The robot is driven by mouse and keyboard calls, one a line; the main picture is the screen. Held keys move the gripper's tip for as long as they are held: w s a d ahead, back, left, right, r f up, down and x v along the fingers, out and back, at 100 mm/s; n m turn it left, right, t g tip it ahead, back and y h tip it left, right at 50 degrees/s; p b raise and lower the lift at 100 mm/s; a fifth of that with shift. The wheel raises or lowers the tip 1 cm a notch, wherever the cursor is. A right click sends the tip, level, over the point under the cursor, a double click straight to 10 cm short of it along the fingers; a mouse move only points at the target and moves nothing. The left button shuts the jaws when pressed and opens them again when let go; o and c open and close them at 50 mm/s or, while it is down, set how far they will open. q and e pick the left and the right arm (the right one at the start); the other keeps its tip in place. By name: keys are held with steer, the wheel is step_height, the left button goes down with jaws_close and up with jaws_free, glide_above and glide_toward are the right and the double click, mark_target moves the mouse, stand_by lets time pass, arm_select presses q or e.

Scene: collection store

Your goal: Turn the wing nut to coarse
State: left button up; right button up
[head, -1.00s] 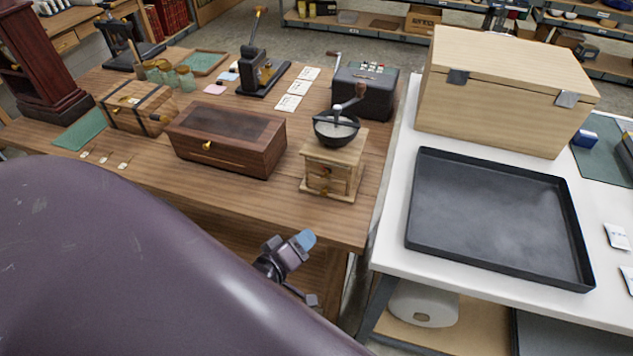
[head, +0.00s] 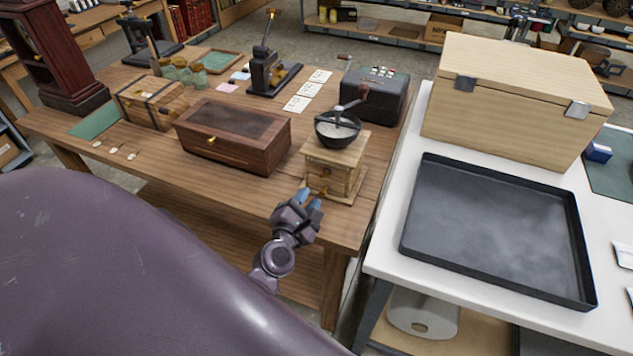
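The coffee grinder (head: 324,182) has a pale wooden box body with a small drawer in front. Its dark bowl (head: 337,133) sits on top, with a crank across it. The wing nut is too small to make out at the crank's hub. My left gripper (head: 309,200) is in front of the grinder, at the table's front edge and below the bowl. Its two blue fingertips are a little apart with nothing seen between them. I cannot tell whether it touches the grinder. My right gripper is not in view.
A dark wooden box (head: 232,139) stands left of the grinder and a dark cash register (head: 377,99) behind it. A black tray (head: 497,232) and a large pale chest (head: 510,100) are on the white table at right.

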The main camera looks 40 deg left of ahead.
mark_target(325, 175)
arm_select(q)
steer(key=shift+x, duration=2.9)
jaws_close()
